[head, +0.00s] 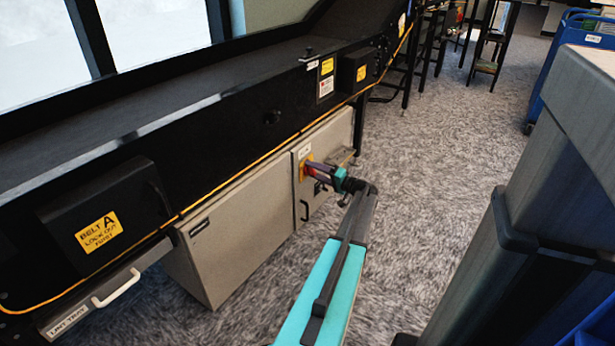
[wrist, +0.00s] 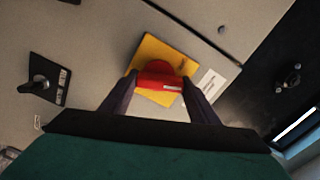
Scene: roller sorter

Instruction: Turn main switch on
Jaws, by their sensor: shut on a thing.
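The main switch is a red rotary knob (wrist: 160,76) on a yellow plate (wrist: 184,62), fixed to the grey cabinet. In the wrist view, my gripper (wrist: 160,88) has its two dark fingers shut on the red knob, one on each side. In the head view, my gripper (head: 312,171) reaches the front of the cabinet (head: 325,148) at the yellow plate (head: 302,167) and hides most of the knob. The knob's exact setting cannot be read.
A black plate with a small lever (wrist: 40,86) sits left of the switch in the wrist view. The black conveyor (head: 230,140) runs above the cabinets, with a yellow cord (head: 240,176) along it. Carpet (head: 430,150) is clear to the right. A grey bin (head: 510,230) stands nearby.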

